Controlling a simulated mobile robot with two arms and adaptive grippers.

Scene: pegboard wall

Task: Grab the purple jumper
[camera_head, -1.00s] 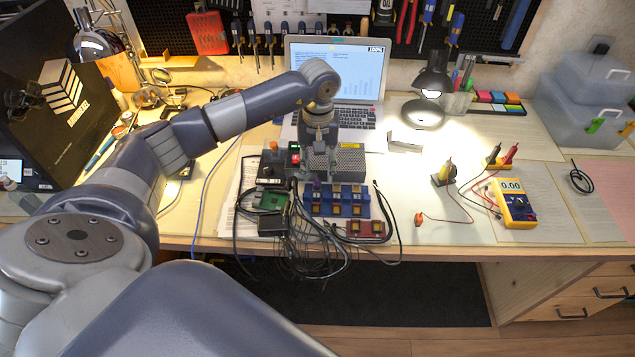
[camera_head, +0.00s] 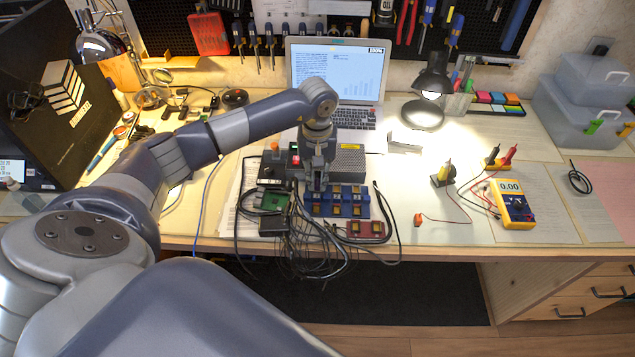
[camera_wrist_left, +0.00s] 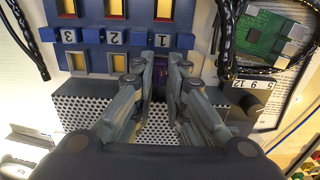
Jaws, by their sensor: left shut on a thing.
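The purple jumper shows as a small purple patch (camera_wrist_left: 159,84) between my fingers in the left wrist view; most of it is hidden. My left gripper (camera_wrist_left: 165,62) is shut on it, close to the slot marked 1 of the blue module board (camera_wrist_left: 120,38). In the head view the left gripper (camera_head: 316,184) points down at the back left of the blue board (camera_head: 352,209), in front of the grey perforated box (camera_head: 350,162). The jumper cannot be made out clearly there. I cannot tell whether it is still seated. My right gripper is not in view.
A green circuit board (camera_head: 272,202) and tangled black cables (camera_head: 305,255) lie left and in front. A red module (camera_head: 365,229) is near. The laptop (camera_head: 337,70) stands behind. A yellow multimeter (camera_head: 514,204) and lamp (camera_head: 432,85) are right. Table space right of the boards is fairly clear.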

